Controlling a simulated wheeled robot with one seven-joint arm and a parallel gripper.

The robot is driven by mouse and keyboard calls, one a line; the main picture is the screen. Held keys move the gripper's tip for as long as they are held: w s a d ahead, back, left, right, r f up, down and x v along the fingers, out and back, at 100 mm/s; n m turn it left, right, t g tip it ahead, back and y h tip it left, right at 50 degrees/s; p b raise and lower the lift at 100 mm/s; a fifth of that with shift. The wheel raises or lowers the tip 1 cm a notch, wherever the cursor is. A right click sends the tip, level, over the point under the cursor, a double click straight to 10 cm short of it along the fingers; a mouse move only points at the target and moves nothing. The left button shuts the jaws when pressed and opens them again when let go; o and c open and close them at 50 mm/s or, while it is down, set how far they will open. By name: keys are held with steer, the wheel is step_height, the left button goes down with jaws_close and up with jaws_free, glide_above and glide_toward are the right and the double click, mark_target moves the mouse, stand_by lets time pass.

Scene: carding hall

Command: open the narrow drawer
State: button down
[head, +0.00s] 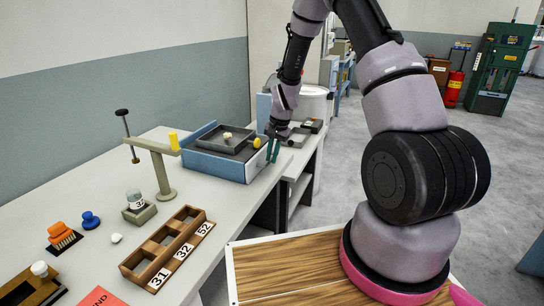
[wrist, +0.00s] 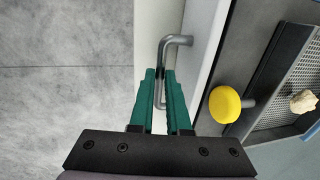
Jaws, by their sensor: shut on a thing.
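A grey metal bar handle (wrist: 179,40) shows in the wrist view, bent at its far end toward a pale front panel (wrist: 205,45). My gripper (wrist: 161,74) is shut on this handle, with a green finger on either side of the bar. The fingers hide part of the bar. In the head view my gripper (head: 272,150) is at the right end of a blue box (head: 215,165) on the long table. The handle is too small to make out there. No clear gap at the drawer's edge shows, so I cannot tell how far it is out.
A yellow knob (wrist: 225,104) sticks out just right of my fingers. A dark tray (head: 224,139) with a pale lump lies on the box. A lamp-like stand (head: 163,175) and a wooden number rack (head: 168,247) stand nearer on the table. Open floor (wrist: 60,90) lies left in the wrist view.

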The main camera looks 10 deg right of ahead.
stand_by(0.4)
steer(key=s+d, duration=0.9)
steer(key=d, duration=0.3)
steer(key=shift+d, duration=0.15)
steer(key=c, duration=0.9)
jaws_free()
steer(key=shift+r, duration=0.1)
steer(key=r, duration=0.3)
steer(key=d+r, duration=0.1)
steer(key=r, duration=0.3)
steer(key=s+r, duration=0.1)
steer(key=r, duration=0.2)
steer(key=shift+s+d+r, duration=0.1)
steer(key=shift+d+r, duration=0.1)
steer(key=shift+d, duration=0.15)
